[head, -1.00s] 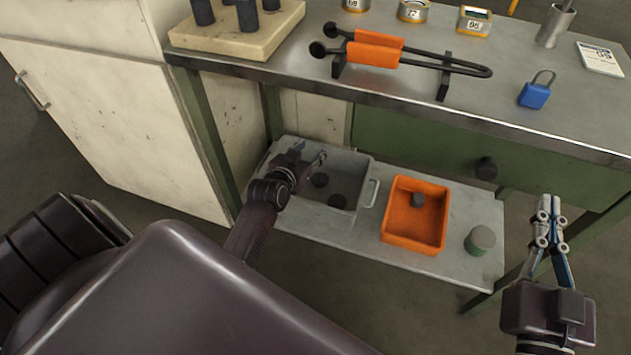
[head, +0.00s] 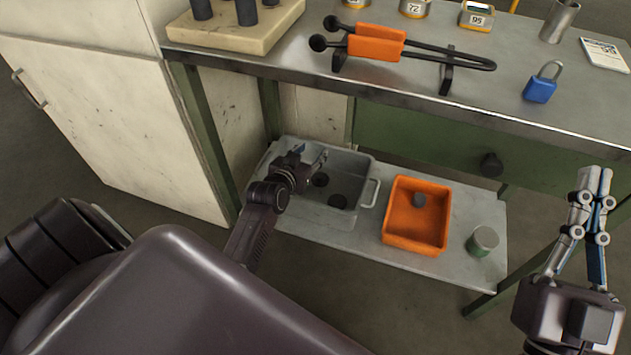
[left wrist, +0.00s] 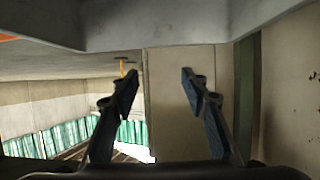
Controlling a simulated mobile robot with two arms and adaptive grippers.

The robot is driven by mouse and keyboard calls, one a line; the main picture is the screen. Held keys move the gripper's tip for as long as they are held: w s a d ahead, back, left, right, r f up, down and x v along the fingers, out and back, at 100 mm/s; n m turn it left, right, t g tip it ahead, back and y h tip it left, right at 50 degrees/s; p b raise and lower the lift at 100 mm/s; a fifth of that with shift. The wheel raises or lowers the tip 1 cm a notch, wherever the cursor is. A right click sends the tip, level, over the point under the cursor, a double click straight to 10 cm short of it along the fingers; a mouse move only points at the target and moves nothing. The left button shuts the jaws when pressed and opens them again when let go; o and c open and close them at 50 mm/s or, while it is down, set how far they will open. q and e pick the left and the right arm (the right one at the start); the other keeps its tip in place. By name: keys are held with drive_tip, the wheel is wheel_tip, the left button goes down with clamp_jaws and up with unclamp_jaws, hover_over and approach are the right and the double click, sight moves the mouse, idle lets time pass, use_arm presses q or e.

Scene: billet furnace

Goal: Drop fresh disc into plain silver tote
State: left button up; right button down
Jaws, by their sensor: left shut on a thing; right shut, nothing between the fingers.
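The plain silver-grey tote (head: 362,207) stands on the low shelf in the head view. My left gripper (head: 311,154) is over the tote's back left part. In the left wrist view, the fingers of my left gripper (left wrist: 158,72) are apart, tilted inward, with no disc visible between them. The tote's grey rim (left wrist: 160,35) seems to cross the top of that view. My right gripper (head: 594,178) is shut and empty, at the right, away from the tote.
A green, grey-topped cylinder (head: 483,241) is further right. The workbench (head: 410,105) overhangs the shelf, carrying orange-handled tongs (head: 376,47) and a blue padlock (head: 540,91). A white cabinet (head: 110,120) stands left.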

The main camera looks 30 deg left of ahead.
use_arm(q)
drive_tip(key=o, duration=1.6)
drive_tip(key=shift+r, duration=0.1)
drive_tip(key=shift+c, duration=0.2)
drive_tip(key=shift+o, duration=0.2)
drive_tip(key=shift+s, duration=0.15)
drive_tip(key=v, duration=1.1)
drive_tip(key=shift+s, duration=0.3)
drive_tip(key=shift+s, duration=0.1)
